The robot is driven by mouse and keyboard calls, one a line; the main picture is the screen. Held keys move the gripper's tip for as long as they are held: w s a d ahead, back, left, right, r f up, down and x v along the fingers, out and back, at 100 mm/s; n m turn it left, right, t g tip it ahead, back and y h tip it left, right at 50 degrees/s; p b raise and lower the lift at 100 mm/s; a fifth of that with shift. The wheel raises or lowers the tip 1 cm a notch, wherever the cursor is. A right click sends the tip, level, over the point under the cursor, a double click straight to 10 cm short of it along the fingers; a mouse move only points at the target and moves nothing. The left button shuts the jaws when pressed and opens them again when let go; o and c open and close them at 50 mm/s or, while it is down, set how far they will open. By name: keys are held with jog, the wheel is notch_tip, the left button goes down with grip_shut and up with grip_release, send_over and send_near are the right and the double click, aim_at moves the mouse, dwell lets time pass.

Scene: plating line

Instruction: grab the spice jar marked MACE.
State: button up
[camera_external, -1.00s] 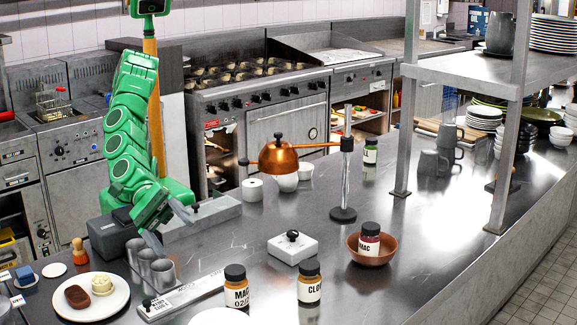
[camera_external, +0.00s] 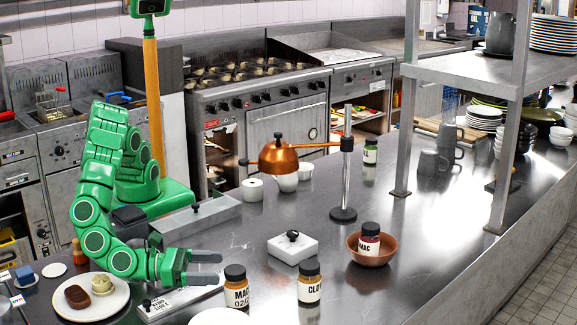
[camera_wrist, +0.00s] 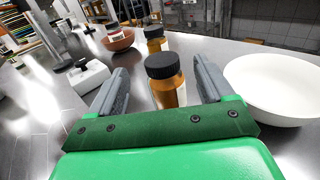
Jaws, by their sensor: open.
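The MACE jar (camera_external: 236,293) stands upright on the steel counter in the external view. In the wrist view, a jar with a black lid and amber body (camera_wrist: 167,90) appears between my two spread fingers (camera_wrist: 161,72), nearer the right one, with a gap on each side. Its label cannot be read there.
The CLOVES jar (camera_external: 309,288) stands close to the right. A white bowl (camera_wrist: 275,85) lies right of my fingers in the wrist view. A white box (camera_external: 292,250) stands behind the jars.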

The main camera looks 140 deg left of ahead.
aim_at(243, 269)
jog(key=shift+a+f+n+y, duration=0.2)
jog(key=shift+a+n+y, duration=0.1)
jog(key=shift+a, duration=0.05)
jog(key=shift+w+a, duration=0.45)
jog(key=shift+a, duration=0.15)
jog(key=shift+w+d+x, duration=0.1)
jog(key=shift+w+x, duration=0.05)
jog(key=shift+x, duration=1.3)
jog(key=shift+w+d+x, duration=0.1)
jog(key=shift+x, duration=1.4)
jog(key=shift+d+f, duration=0.1)
jog(key=shift+f, duration=0.1)
jog(key=shift+c, duration=0.5)
jog(key=c, duration=1.1)
